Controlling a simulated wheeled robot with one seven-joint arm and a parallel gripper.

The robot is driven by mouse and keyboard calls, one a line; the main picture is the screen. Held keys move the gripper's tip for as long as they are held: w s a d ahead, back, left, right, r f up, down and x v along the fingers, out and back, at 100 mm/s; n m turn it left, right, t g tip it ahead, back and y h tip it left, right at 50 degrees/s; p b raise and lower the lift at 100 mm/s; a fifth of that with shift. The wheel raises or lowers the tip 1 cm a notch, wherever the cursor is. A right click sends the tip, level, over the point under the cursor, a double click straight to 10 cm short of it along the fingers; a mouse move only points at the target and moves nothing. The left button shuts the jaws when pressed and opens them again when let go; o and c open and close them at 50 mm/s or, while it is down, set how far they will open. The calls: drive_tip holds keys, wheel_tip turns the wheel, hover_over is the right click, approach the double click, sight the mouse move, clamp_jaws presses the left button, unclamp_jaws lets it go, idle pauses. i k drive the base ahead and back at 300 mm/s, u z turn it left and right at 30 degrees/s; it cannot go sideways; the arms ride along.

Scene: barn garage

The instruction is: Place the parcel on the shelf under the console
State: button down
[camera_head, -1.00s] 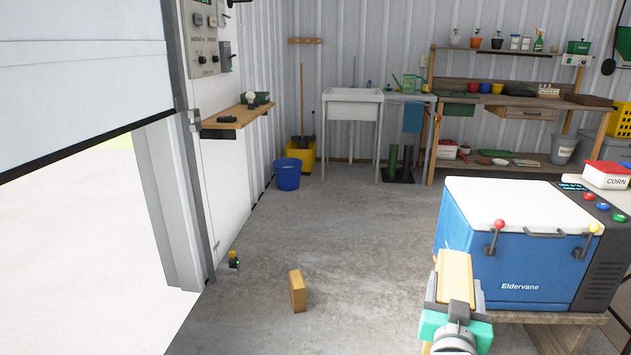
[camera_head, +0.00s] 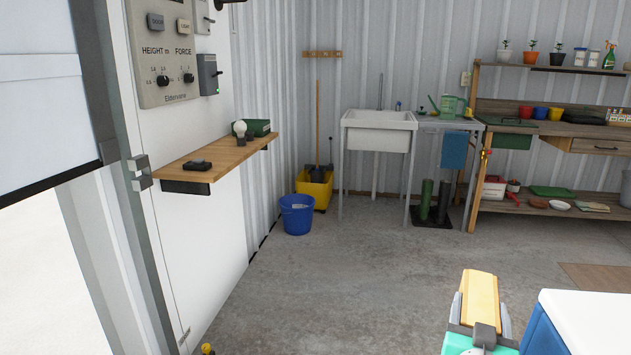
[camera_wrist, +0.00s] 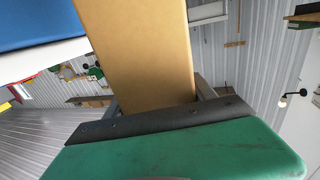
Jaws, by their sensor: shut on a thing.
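The parcel, a tan box-shaped block (camera_head: 480,295), is held upright in my gripper (camera_head: 480,318) at the lower right of the head view. In the wrist view the parcel (camera_wrist: 140,50) fills the upper middle, between the fingers. The console (camera_head: 168,45) is a grey wall panel with knobs marked height and force, at the upper left. The wooden shelf (camera_head: 212,160) is fixed to the white wall under it. A dark flat item (camera_head: 197,166), a light bulb (camera_head: 240,132) and a green box (camera_head: 259,127) stand on the shelf. My gripper is well apart from the shelf.
A white-topped blue cooler (camera_head: 590,318) is close to my gripper's right. A blue bucket (camera_head: 297,215), yellow mop bucket (camera_head: 314,188) and sink (camera_head: 378,130) stand at the back. A half-raised door (camera_head: 45,100) is at left. The middle floor is clear.

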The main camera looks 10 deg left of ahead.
sight(227, 150)
drive_tip(key=i, duration=3.65)
drive_tip(key=u, duration=5)
